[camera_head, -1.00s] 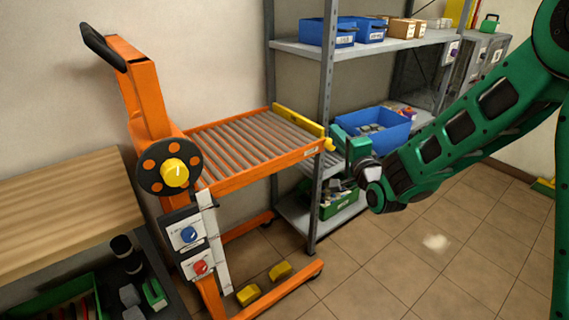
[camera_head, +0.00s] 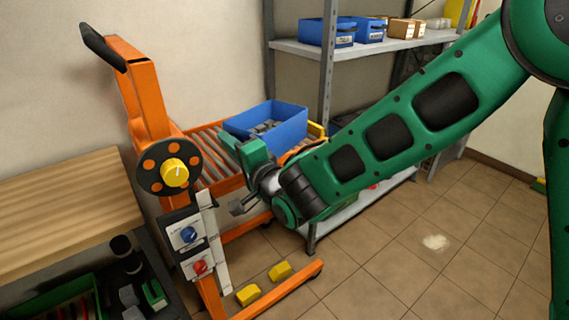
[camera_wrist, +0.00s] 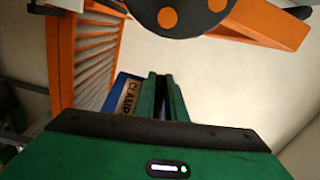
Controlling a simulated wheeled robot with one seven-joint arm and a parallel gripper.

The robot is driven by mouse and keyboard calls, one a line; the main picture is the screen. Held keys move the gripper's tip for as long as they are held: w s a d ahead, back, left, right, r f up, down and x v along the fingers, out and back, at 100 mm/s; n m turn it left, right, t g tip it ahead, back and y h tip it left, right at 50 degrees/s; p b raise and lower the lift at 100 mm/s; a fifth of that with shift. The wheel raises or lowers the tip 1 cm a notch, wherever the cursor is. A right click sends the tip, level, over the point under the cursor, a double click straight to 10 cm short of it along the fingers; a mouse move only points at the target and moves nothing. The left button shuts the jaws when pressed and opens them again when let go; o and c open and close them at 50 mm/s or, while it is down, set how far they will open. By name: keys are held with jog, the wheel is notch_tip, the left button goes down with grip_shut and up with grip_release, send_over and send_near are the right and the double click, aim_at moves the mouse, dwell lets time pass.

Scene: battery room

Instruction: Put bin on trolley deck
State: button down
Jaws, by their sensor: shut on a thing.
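The blue bin (camera_head: 285,131) holds grey parts and is over the trolley's roller deck (camera_head: 215,168) in the head view. My gripper (camera_head: 246,154) is shut on the bin's near side. In the wrist view, the fingers (camera_wrist: 166,97) close on the bin (camera_wrist: 126,96), whose label starts with "CLAMP". The deck's rollers also show there at the left (camera_wrist: 95,48). The bin looks about level. I cannot tell whether its base touches the rollers, since my gripper and arm hide its lower part.
The orange trolley post with its yellow knob (camera_head: 175,172) stands left of the bin. The grey shelf rack (camera_head: 300,46) with blue bins and cartons stands behind on the right. A wooden bench (camera_head: 60,208) is at the left. Open tiled floor lies at the right.

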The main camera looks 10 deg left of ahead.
jog(key=a, duration=0.4)
jog(key=w+d+f, duration=0.1)
jog(key=w+f, duration=0.1)
jog(key=w, duration=0.1)
jog(key=w+d+f, duration=0.2)
jog(key=w, duration=0.1)
jog(key=w+d+f, duration=0.2)
jog(key=w, duration=0.2)
jog(key=shift+f, duration=2.2)
jog(key=c, duration=1.8)
grip_release()
